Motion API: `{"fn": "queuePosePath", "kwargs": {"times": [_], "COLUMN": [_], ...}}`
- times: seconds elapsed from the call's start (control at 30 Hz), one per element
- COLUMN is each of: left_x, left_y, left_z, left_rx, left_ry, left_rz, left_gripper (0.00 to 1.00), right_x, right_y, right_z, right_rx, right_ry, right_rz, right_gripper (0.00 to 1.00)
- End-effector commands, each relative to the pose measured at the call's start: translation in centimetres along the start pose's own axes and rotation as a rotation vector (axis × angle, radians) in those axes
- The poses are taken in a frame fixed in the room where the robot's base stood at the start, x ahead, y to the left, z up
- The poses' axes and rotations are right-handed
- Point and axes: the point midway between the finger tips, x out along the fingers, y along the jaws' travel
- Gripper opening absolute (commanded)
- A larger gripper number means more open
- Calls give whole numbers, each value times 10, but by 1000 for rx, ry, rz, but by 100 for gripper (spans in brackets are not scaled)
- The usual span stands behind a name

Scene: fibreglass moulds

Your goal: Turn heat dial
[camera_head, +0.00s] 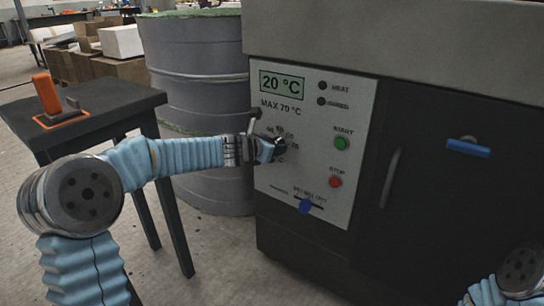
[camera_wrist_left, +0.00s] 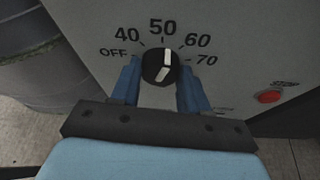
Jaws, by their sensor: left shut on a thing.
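The heat dial (camera_wrist_left: 160,66) is a round black knob with a white line across it, on a pale control panel (camera_head: 350,120). Its scale runs from OFF through 40, 50 and 60 to 70, and the white line points up near the 50. My left gripper (camera_head: 276,146) is at the dial on the panel, mostly covering it in the head view. In the left wrist view the blue fingers (camera_wrist_left: 157,72) stand on either side of the knob, shut on it. My right gripper is out of the picture; only part of that arm shows at lower right.
A display (camera_head: 282,85) reads 20 °C. A dark door (camera_head: 440,210) is to the right. A dark table (camera_head: 90,110) with an orange-handled thing stands left.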

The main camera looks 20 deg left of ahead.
Motion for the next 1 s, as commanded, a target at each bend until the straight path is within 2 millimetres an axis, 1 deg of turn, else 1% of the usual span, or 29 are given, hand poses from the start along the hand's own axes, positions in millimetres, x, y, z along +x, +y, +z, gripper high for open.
{"fn": "queuePosePath", "kwargs": {"times": [0.03, 0.1, 0.4, 0.63, 1.0], "left_x": [2, 2, 1, 1, 1], "left_y": [-2, -2, -3, -4, -3], "left_z": [-5, -5, -3, -2, -2], "left_rx": [40, 93, 270, 339, 362], "left_ry": [-1, 0, 0, 1, 2], "left_rz": [16, 38, 112, 140, 149], "left_gripper": [14, 14, 14, 14, 14], "right_x": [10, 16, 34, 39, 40], "right_y": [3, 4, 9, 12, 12], "right_z": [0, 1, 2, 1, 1], "right_rx": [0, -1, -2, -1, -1], "right_ry": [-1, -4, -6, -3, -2], "right_rz": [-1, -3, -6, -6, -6], "right_gripper": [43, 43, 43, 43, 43]}}
